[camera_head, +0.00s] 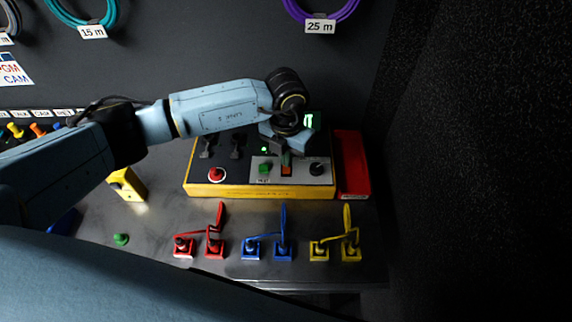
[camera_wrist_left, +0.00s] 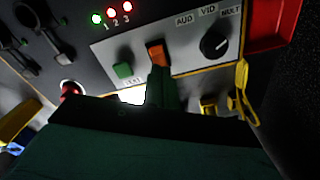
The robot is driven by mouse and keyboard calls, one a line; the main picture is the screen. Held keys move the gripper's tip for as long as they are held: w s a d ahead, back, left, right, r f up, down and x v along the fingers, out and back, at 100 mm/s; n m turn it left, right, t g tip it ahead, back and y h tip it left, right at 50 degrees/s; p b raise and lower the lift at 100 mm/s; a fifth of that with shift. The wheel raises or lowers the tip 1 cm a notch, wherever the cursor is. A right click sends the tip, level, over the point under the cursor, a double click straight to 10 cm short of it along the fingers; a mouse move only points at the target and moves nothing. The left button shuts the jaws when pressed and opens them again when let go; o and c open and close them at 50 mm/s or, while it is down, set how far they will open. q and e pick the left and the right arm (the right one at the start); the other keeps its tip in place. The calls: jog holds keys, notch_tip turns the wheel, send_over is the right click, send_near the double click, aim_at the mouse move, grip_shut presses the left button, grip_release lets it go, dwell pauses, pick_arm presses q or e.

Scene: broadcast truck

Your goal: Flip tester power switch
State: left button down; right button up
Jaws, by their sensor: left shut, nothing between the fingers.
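The tester (camera_head: 200,183) is a yellow-edged box with a dark top and a grey control panel. Its orange rocker switch (camera_wrist_left: 156,53) sits on the panel between a green TEST button (camera_wrist_left: 122,70) and a black rotary knob (camera_wrist_left: 214,44). My left gripper (camera_wrist_left: 160,70) is shut and empty, its fingertips at the lower edge of the orange switch; I cannot tell whether they touch it. In the head view the switch (camera_head: 286,170) shows just below the fingertips. A green lamp (camera_wrist_left: 96,18) and red lamps are lit on the tester. My right gripper is not in view.
A red tray (camera_head: 352,160) stands against the tester's right side. Red (camera_head: 214,247), blue (camera_head: 283,250) and yellow (camera_head: 350,252) cable pieces stand along the front of the table. A yellow block (camera_head: 129,184) and a green piece (camera_head: 121,239) are at left.

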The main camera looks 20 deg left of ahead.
aim_at(286, 170)
pick_arm(q)
jog(key=shift+s+f+b, duration=0.1)
jog(key=shift+f+b, duration=0.85)
jog(key=shift+f, duration=0.3)
dwell(0.4)
jog(key=shift+r, duration=0.1)
notch_tip(286, 170, up, 7)
jog(key=p, duration=0.5)
dwell(0.7)
